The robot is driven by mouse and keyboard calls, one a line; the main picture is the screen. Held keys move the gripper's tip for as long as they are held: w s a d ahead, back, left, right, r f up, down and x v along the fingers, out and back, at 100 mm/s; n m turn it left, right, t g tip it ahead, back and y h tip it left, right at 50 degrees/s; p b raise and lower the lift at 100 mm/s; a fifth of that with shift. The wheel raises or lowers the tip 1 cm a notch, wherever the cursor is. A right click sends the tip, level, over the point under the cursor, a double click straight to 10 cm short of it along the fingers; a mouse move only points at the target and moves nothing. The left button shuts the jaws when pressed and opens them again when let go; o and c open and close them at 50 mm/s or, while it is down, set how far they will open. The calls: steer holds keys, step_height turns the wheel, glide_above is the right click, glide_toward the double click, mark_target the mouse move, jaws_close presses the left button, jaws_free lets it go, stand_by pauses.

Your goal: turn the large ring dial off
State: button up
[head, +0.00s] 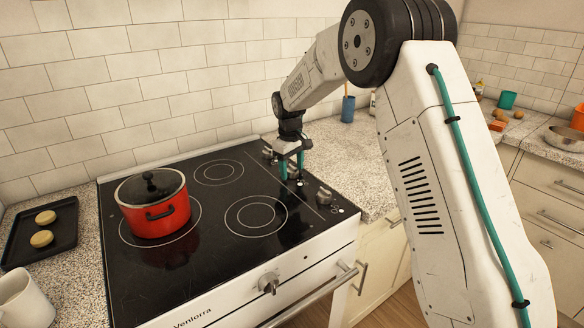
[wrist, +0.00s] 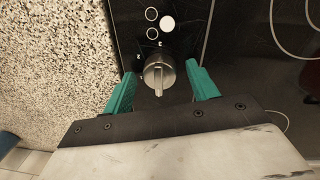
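My gripper (head: 291,163) is above the control strip at the right side of the black cooktop (head: 245,185). In the wrist view, its two teal fingers (wrist: 161,76) are apart, on either side of a round silver dial (wrist: 158,70). A gap shows beside the dial; contact is not clear. The dial's grip bar points toward the bottom of that view. Printed circles beside the dial include one filled white (wrist: 167,23). In the head view, the fingers partly hide this dial. Another dial (head: 323,195) is nearer the front. Which one is the large ring dial is not readable.
A red lidded pot (head: 158,212) stands on the left of the cooktop. A knob (head: 268,282) and a handle bar (head: 310,300) stick out at the oven front. Speckled counter (head: 345,150) lies right of the strip, with a blue cup (head: 348,108) at the back.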

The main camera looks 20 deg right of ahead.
mark_target(291, 171)
steer(key=r, duration=0.7)
steer(key=shift+s+a+r, duration=0.15)
steer(key=shift+a+r, duration=0.1)
steer(key=shift+r, duration=0.15)
steer(key=s+f+m+g, duration=0.1)
steer(key=s+f, duration=0.1)
steer(key=s, duration=0.1)
steer(key=shift+f, duration=0.15)
steer(key=s, duration=0.3)
steer(key=shift+d+m, duration=0.15)
steer(key=shift+m, duration=0.15)
steer(key=s+d+r+m, duration=0.1)
steer(key=s+r, duration=0.2)
steer(key=s, duration=1.1)
steer(key=s+d+r+m+t, duration=0.1)
steer(key=s+r+m, duration=0.1)
steer(key=s, duration=1.2)
steer(key=s+d+r+m+t, duration=0.1)
steer(key=s+r, duration=0.3)
steer(key=s, duration=1)
steer(key=shift+s+d+r+y, duration=0.15)
steer(key=shift+s+r+y, duration=0.1)
steer(key=shift+r+y, duration=0.1)
